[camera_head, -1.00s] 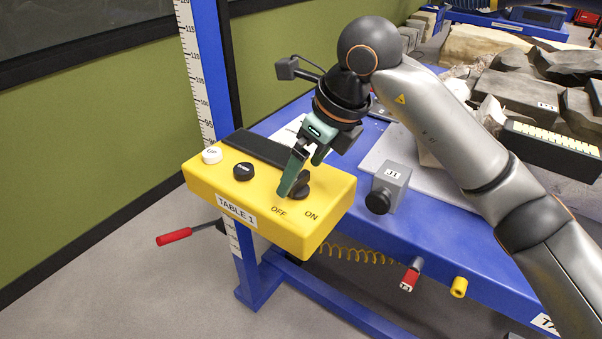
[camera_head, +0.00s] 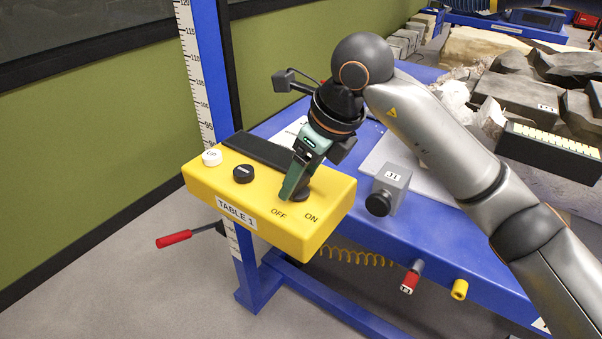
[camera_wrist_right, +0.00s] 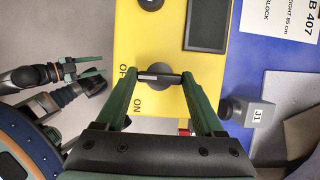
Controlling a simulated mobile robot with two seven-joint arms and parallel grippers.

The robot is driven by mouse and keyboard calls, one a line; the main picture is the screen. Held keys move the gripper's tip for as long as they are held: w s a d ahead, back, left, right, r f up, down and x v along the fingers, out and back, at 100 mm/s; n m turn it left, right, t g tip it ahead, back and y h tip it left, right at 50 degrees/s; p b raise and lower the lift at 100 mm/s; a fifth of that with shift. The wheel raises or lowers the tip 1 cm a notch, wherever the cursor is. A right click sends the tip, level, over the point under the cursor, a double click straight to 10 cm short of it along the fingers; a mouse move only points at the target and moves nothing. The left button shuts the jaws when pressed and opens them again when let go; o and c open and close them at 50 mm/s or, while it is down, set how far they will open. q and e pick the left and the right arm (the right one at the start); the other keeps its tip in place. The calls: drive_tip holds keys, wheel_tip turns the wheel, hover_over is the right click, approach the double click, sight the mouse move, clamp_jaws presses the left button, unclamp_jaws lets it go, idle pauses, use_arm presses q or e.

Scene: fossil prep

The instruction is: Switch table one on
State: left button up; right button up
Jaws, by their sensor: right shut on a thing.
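The yellow control box (camera_head: 205,183) labelled TABLE 1 sits at the corner of the blue table. Its black rotary knob (camera_head: 300,194) is by the OFF and ON marks. My right gripper (camera_head: 292,190) reaches down from above and is shut on the knob. In the right wrist view the knob's bar (camera_wrist_right: 160,77) lies between the two green fingertips. Which mark the knob points to is hard to tell. My left gripper (camera_wrist_right: 88,66) shows small at the left of the right wrist view, away from the box, its fingers apart.
A red-handled lever (camera_head: 174,237) sticks out below. Rocks lie farther back on the table.

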drive_tip(key=c, duration=0.4)
